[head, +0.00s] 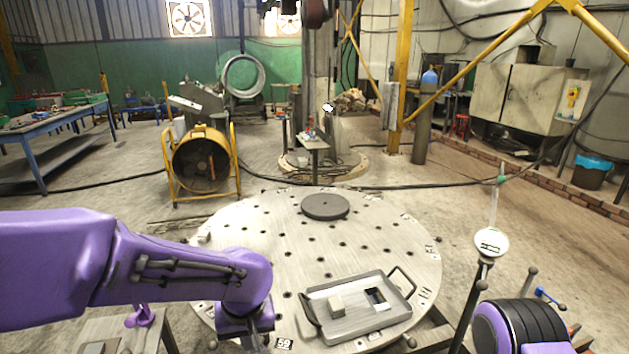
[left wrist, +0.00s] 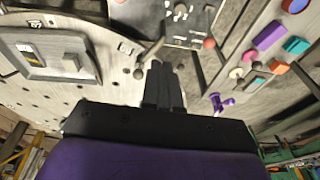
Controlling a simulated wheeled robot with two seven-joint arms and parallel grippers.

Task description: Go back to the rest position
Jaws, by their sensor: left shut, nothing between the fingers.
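My left arm comes in from the left in the head view and bends down at the front of the round table (head: 390,250). My left gripper (head: 257,343) is low at the bottom edge, left of the tray, and partly cut off by the frame. In the left wrist view the left gripper (left wrist: 163,75) shows its dark fingers together, with nothing between them. My right gripper is not in view.
A metal tray (head: 335,342) with a light block (head: 336,305) lies on the round table, right of my left gripper. A dark disc (head: 326,206) lies at its far side. A yellow-framed fan (head: 202,163) stands beyond. The table's middle is clear.

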